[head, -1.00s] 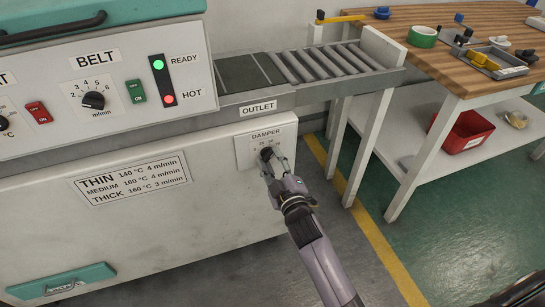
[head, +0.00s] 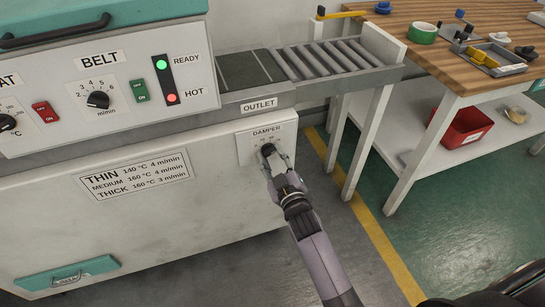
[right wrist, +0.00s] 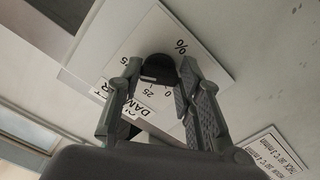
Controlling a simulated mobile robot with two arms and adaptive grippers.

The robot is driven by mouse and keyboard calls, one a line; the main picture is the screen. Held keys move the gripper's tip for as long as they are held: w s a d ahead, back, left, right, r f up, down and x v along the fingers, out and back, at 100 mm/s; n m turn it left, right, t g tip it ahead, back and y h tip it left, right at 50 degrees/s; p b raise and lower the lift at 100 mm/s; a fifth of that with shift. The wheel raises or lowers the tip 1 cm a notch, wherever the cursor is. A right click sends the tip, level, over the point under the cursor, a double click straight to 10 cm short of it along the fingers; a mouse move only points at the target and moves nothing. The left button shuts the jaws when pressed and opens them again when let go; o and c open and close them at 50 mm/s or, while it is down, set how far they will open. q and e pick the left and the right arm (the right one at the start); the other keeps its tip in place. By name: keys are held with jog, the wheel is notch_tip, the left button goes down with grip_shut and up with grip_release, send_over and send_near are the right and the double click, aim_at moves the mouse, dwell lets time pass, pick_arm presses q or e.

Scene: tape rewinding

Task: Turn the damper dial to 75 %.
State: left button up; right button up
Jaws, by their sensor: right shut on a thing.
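The damper dial is a small black knob (head: 267,150) on a white plate (head: 246,156) labelled DAMPER, low on the machine's front below the outlet. My right gripper (head: 270,154) is shut on this knob, its fingers reaching up from below. In the right wrist view the two fingertips (right wrist: 160,75) press on either side of the round black knob (right wrist: 160,66). The marks 0 and 25 and a % sign show on the plate (right wrist: 112,62) around it. The fingers and knob cover part of the scale, and I cannot read the pointer setting. My left gripper is not in view.
The roller outlet (head: 325,62) juts out above and right of the dial. A white-legged wooden bench (head: 470,70) stands to the right, with a red bin (head: 466,127) on its lower shelf. The floor in front of the dial is clear around my right arm.

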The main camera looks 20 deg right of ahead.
jog(key=o, duration=1.2)
jog(key=shift+c, duration=0.2)
jog(key=shift+s, duration=0.1)
jog(key=s, duration=1.2)
jog(key=shift+d, duration=0.2)
jog(key=shift+w, duration=0.1)
